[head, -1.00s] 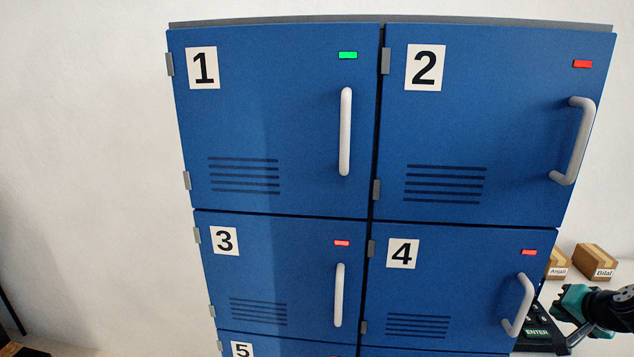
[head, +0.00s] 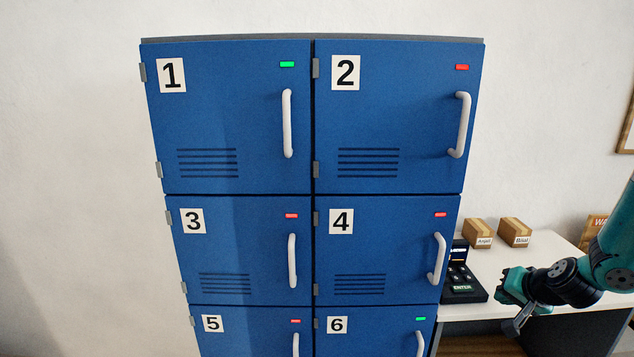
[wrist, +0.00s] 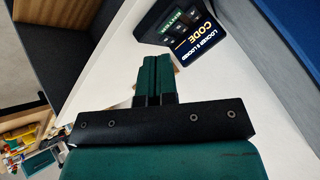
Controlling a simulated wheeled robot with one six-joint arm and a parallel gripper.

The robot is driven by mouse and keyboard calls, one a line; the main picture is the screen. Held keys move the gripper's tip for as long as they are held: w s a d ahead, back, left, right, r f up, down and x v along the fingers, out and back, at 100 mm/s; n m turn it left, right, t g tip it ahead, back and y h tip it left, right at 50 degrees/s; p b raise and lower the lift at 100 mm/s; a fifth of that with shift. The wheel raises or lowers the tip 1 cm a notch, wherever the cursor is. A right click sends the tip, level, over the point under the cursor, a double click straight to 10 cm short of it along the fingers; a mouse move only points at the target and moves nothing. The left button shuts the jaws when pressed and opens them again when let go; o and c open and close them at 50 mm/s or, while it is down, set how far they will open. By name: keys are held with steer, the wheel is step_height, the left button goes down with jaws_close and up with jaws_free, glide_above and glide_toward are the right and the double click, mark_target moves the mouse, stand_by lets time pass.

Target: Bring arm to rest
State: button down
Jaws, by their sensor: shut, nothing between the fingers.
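My gripper (head: 507,287) shows at the right of the head view, low beside the locker block and in front of the desk's left end. In the wrist view its teal fingers (wrist: 153,76) are pressed together with nothing between them. The arm reaches in from the right edge and touches nothing that I can see. A black keypad terminal (head: 464,288) with an ENTER key stands just left of and beyond the gripper. In the wrist view its lit screen (wrist: 196,40) shows the word CODE.
Blue numbered lockers (head: 240,120) fill the middle, doors shut; 1 and 6 have green lights, the other visible ones red. Two cardboard boxes (head: 478,233) (head: 515,232) stand on the white desk (head: 545,255). A picture frame (head: 627,130) hangs at right.

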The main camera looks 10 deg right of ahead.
steer(key=s+a+r+n+g+y, duration=0.1)
steer(key=a+r+n+g, duration=0.2)
steer(key=a, duration=0.5)
steer(key=s+a+r+n+g+y, duration=0.1)
steer(key=a+r+n, duration=0.2)
steer(key=a+r, duration=0.35)
steer(key=s+a+r+n+g+y, duration=0.1)
steer(key=s+a+r+n+g, duration=0.1)
steer(key=s+a+r+n, duration=0.3)
steer(key=s+a+r+n+g+y, duration=0.1)
steer(key=s+a+r+n, duration=0.4)
steer(key=s+a, duration=0.9)
steer(key=a+r+g, duration=0.1)
steer(key=a, duration=0.4)
steer(key=shift+a+g+y, duration=0.3)
steer(key=shift+a+y, duration=0.1)
steer(key=shift+s, duration=0.1)
